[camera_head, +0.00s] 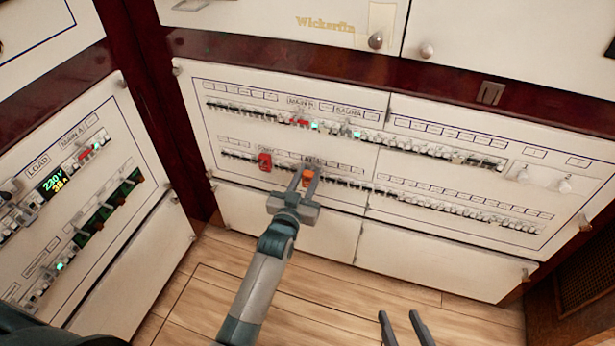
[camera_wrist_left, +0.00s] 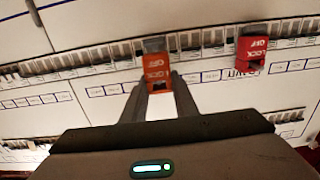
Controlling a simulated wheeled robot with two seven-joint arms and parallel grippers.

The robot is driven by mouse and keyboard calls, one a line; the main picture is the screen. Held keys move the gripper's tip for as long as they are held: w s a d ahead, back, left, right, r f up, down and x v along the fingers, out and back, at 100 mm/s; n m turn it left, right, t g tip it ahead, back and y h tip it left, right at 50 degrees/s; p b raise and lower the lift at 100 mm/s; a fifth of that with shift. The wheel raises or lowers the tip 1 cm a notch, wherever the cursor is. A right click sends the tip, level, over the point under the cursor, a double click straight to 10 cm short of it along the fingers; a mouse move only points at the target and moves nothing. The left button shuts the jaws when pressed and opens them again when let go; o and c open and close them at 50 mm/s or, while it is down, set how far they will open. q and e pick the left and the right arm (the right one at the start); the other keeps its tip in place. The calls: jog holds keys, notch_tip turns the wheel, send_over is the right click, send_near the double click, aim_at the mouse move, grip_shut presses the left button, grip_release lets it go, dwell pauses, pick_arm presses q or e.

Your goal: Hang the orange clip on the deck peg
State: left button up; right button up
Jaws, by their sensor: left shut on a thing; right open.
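The orange clip (camera_head: 308,178), marked LOCK OFF, is at the lower breaker row of the middle panel. My left gripper (camera_head: 309,183) is shut on it, with one finger on each side. In the left wrist view the orange clip (camera_wrist_left: 156,72) sits between the fingertips, its far end against the breaker row. I cannot tell whether it is still fitted on a breaker. My right gripper (camera_head: 401,322) is open and empty at the bottom edge, low in front of the panel. I cannot tell which peg is the deck one.
A red LOCK OFF clip (camera_head: 264,161) sits on the same row to the left; it also shows in the left wrist view (camera_wrist_left: 251,52). Two knobs (camera_head: 565,186) are at the panel's right end. A left panel (camera_head: 70,195) has displays. Wooden floor (camera_head: 330,300) lies below.

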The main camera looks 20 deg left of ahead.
pick_arm(q)
jog(key=shift+w, duration=0.65)
jog(key=o, duration=1.1)
jog(key=shift+s, duration=0.15)
jog(key=s+p, duration=0.1)
jog(key=s, duration=1.6)
jog(key=shift+a+p, duration=0.25)
jog(key=shift+p, duration=0.1)
jog(key=shift+s, duration=0.1)
